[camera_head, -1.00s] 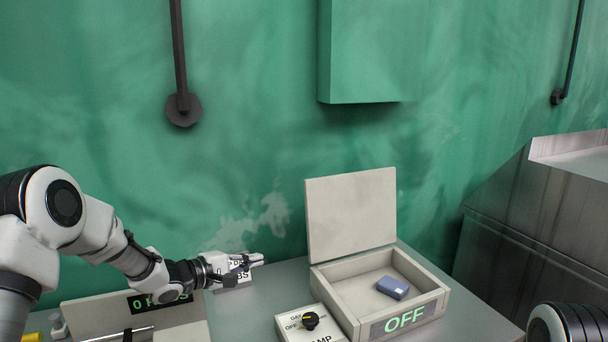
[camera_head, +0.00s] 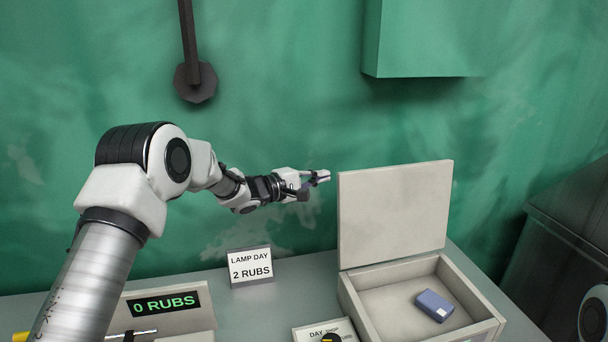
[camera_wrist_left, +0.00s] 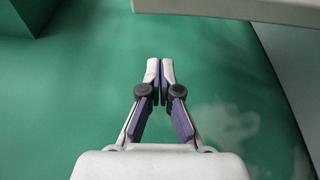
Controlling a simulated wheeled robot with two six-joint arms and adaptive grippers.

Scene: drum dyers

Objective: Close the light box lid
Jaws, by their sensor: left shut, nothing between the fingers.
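The light box (camera_head: 477,334) is a pale open-topped box on the grey table. Its lid (camera_head: 394,213) stands upright at the back edge, open. A blue block (camera_head: 434,305) lies inside the box. My left gripper (camera_head: 324,176) is shut and empty, just left of the lid's upper left edge, raised well above the table. In the left wrist view its fingertips (camera_wrist_left: 160,70) meet, with a pale panel edge (camera_wrist_left: 240,10) above them, probably the lid. I cannot tell whether the gripper reaches behind the lid. My right gripper is out of view.
A sign reading "LAMP DAY 2 RUBS" (camera_head: 250,267) stands on the table. A lamp switch box (camera_head: 312,332) sits left of the light box. A "0 RUBS" display (camera_head: 165,303) is at the lower left. A green wall box (camera_head: 425,38) hangs above.

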